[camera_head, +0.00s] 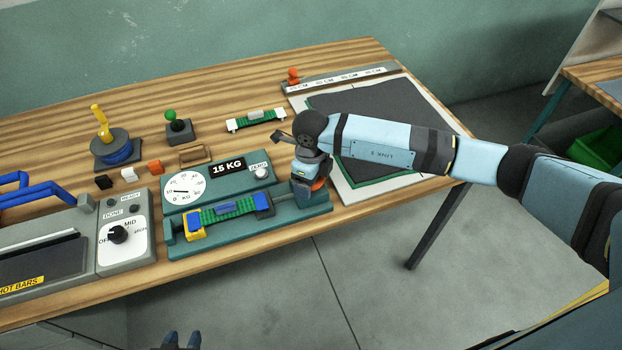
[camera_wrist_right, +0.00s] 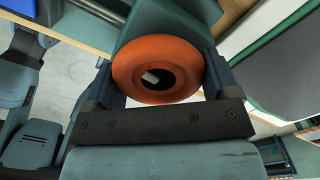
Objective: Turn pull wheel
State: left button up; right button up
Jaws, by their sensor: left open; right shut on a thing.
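The orange pull wheel (camera_wrist_right: 126,70) sits between the fingers of my right gripper (camera_wrist_right: 158,80) in the right wrist view. The gripper is shut on its rim from both sides. The tester has a white dial (camera_head: 184,190) and a 15 KG plate (camera_head: 228,167). A green strap (camera_head: 224,210) lies across it between blue clamps. My left gripper (camera_head: 183,341) is open and empty at the bottom edge.
A hot-bar sealer with a knob panel (camera_head: 139,245) stands at the left. A small joystick (camera_head: 171,117), a spool (camera_head: 104,140) and small blocks stand behind. The floor before the table is clear.

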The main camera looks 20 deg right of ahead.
jog(key=shift+m, duration=0.6)
jog(key=o, duration=0.8)
jog(key=shift+r, duration=0.1)
notch_tip(320, 180, up, 14)
jog(key=b, duration=0.1)
jog(key=shift+b, duration=0.4)
dwell(0.8)
